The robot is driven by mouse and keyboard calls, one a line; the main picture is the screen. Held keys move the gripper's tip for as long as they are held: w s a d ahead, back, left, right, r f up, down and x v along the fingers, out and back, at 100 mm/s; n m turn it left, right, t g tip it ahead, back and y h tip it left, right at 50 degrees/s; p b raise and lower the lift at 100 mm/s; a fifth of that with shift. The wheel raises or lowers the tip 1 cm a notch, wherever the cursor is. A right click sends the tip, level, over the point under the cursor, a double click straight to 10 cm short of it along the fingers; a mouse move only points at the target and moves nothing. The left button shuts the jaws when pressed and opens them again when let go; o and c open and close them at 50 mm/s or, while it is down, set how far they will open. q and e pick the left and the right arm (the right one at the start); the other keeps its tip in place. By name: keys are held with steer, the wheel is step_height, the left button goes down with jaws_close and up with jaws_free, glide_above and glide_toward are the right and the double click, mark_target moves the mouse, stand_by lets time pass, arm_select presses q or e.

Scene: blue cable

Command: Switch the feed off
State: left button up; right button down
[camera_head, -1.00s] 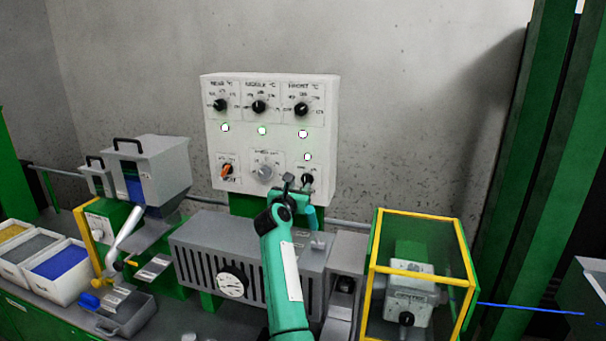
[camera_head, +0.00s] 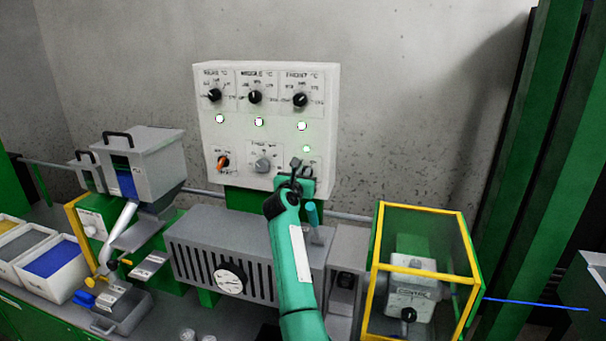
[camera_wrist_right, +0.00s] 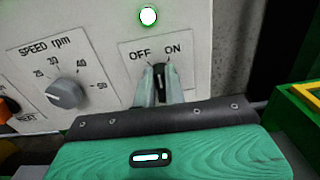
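The white control panel (camera_head: 230,135) stands on the wall side behind the machine. At its lower right is a small black OFF/ON knob (camera_wrist_right: 160,74), standing about upright between the two words in the right wrist view. The right gripper (camera_wrist_right: 159,80) has one finger on each side of this knob, and the knob nearly fills the gap. Whether the fingers press on it I cannot tell. The lamp above it (camera_wrist_right: 148,15) is lit, also in the head view (camera_head: 306,149). In the head view my right gripper (camera_head: 296,166) hides the knob. My left gripper is out of view.
The grey speed knob (camera_wrist_right: 66,93) and an orange switch (camera_head: 223,161) sit left of the OFF/ON knob. Below are the slotted grey barrel (camera_head: 205,257) and the yellow-framed guard box (camera_head: 420,214). A grey hopper (camera_head: 150,160) stands at the left.

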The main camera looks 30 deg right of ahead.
steer(key=shift+r+n+p, duration=0.1)
steer(key=shift+n+p, duration=0.2)
steer(key=shift+w+a+r+n+p, duration=0.1)
steer(key=shift+n+p, duration=0.7)
steer(key=shift+p, duration=0.25)
steer(key=shift+w+a+f+n+p, duration=0.1)
steer(key=shift+f+n+p, duration=0.05)
steer(key=shift+n+p, duration=0.9)
steer(key=shift+w+a+f+n+p, duration=0.1)
steer(key=shift+f+n+p, duration=0.05)
steer(key=shift+n+p, duration=0.9)
steer(key=c, duration=1.5)
jaws_free()
steer(key=shift+o, duration=0.2)
